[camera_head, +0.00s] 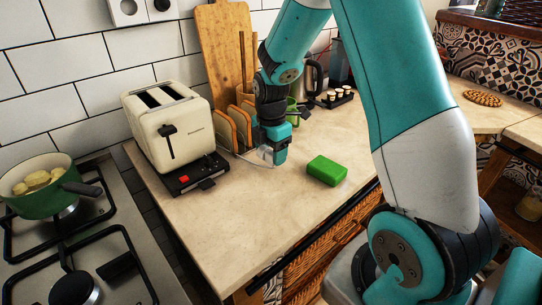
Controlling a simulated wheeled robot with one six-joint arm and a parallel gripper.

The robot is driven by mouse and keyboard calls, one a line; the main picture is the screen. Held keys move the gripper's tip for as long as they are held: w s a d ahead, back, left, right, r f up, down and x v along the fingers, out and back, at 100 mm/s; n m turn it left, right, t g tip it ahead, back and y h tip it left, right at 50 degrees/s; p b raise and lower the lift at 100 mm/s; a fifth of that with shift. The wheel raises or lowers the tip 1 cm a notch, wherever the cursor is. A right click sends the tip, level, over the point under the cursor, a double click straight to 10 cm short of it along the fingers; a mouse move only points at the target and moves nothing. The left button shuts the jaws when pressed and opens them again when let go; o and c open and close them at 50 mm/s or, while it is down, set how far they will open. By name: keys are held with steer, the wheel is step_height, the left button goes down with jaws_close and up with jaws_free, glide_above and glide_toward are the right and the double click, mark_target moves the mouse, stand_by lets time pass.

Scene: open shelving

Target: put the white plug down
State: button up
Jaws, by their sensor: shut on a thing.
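My gripper (274,157) points down low over the beige countertop (230,205), between the toaster and a green block. The white plug (264,154) shows as a small pale shape at the fingers, and my gripper is shut on it. A thin pale line, like a cord, runs from there leftward toward the toaster. The fingers hide much of the plug. I cannot tell whether the plug touches the counter.
A cream toaster (172,130) stands at left, bread slices (235,128) behind my gripper. A green block (326,170) lies close on the right. A pot (40,185) sits on the stove. The front counter is clear. White sockets (128,10) are on the wall.

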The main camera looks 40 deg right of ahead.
steer(key=shift+f, duration=0.7)
steer(key=shift+f, duration=0.45)
steer(key=o, duration=1)
